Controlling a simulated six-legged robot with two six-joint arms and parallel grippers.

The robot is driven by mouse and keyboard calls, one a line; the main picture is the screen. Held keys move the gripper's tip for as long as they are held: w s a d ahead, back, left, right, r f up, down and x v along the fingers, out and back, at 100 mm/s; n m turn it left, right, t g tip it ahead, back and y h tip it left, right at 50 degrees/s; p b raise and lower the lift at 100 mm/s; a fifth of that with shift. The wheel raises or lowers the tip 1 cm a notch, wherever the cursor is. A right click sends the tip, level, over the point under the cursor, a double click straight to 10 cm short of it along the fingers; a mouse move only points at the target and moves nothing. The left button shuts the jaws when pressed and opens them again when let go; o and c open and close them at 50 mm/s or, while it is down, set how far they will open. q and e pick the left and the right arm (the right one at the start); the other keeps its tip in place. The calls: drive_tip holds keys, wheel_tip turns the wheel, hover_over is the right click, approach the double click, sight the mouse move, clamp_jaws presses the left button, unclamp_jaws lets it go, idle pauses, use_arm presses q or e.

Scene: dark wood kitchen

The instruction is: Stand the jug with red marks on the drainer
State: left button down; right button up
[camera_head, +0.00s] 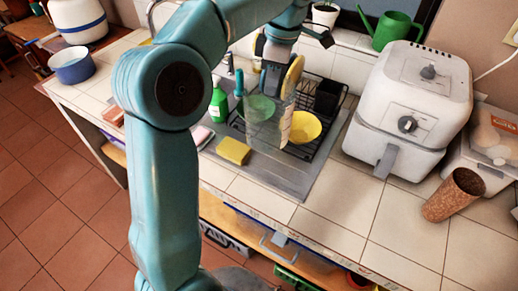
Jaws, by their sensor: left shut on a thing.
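My left gripper (277,77) comes down from the top, shut on a clear see-through jug (264,126). The jug hangs roughly upright below the fingers, in front of the left part of the drainer. Its red marks are too faint to make out. The black wire drainer (301,154) stands by the sink and holds a yellow bowl (304,127), a green dish (259,108) and a dark container (327,98). I cannot tell whether the jug's base touches anything. My right gripper is out of view.
A green bottle (218,105) and a yellow sponge (233,151) are left of the drainer. A white air fryer (412,105) stands close on its right, with a cork-coloured cup (453,194) beyond. Tiled counter (345,215) in front is clear.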

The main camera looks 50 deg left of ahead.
use_arm(q)
wheel_tip(320, 180, down, 13)
drive_tip(key=shift+s+f, duration=0.1)
drive_tip(key=shift+f, duration=0.05)
wheel_tip(320, 180, down, 4)
drive_tip(key=shift+f, duration=0.1)
drive_tip(key=shift+d, duration=0.1)
drive_tip(key=shift+f, duration=0.15)
drive_tip(key=c, duration=1.3)
unclamp_jaws()
drive_tip(key=shift+o, duration=0.2)
